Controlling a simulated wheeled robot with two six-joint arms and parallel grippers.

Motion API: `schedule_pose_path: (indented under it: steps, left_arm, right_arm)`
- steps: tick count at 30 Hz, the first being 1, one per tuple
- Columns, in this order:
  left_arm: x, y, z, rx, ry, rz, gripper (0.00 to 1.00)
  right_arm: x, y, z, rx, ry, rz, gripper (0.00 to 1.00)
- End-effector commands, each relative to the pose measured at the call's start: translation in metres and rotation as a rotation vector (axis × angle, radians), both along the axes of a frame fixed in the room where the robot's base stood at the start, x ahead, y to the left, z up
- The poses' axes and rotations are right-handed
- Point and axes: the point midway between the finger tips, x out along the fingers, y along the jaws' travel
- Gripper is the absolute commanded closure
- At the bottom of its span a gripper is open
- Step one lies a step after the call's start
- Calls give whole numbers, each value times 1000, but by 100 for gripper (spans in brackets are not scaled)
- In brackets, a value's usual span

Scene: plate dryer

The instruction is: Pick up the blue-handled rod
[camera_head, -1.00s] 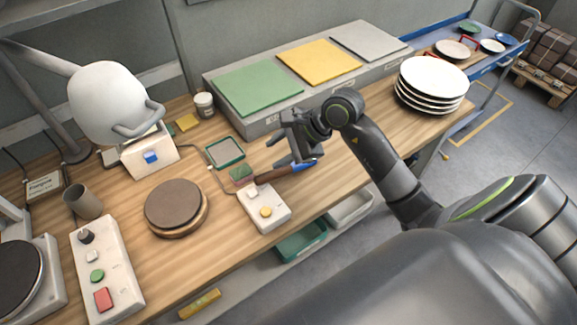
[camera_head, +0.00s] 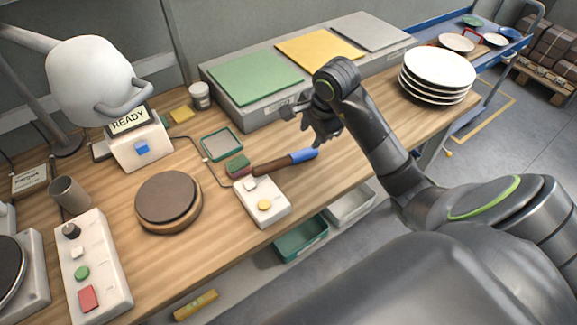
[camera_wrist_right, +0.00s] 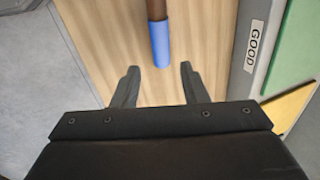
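The rod (camera_head: 268,167) has a brown shaft and a blue handle (camera_head: 303,156) at its right end. It lies on the wooden workbench, its brown end close to a green and dark-red block. My right gripper (camera_head: 306,120) is open and empty, just behind the blue handle in the head view. In the right wrist view the blue handle (camera_wrist_right: 161,45) lies ahead of and between the two spread fingers (camera_wrist_right: 159,76), apart from them, with the brown shaft (camera_wrist_right: 156,8) beyond. My left gripper is not in view.
The green and dark-red block (camera_head: 238,165) and a white button box (camera_head: 262,203) sit close to the rod. A grey platform (camera_head: 250,122) with coloured mats stands behind my right gripper. White plates (camera_head: 437,68) are stacked at right. The bench right of the handle is clear.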

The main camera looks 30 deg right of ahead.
Motion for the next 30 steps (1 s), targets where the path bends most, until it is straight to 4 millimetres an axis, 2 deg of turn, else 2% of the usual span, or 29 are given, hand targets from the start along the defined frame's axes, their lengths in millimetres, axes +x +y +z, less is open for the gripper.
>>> schedule_pose_path:
  steps: [1,15,23,30]
  left_arm:
    - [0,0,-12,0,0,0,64]
    - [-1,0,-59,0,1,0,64]
    - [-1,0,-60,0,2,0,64]
    - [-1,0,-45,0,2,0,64]
  right_arm:
    - [2,0,-11,1,0,0,60]
    - [17,1,-57,2,0,1,60]
    - [21,0,-67,2,1,0,60]
    - [31,0,-98,3,4,-1,60]
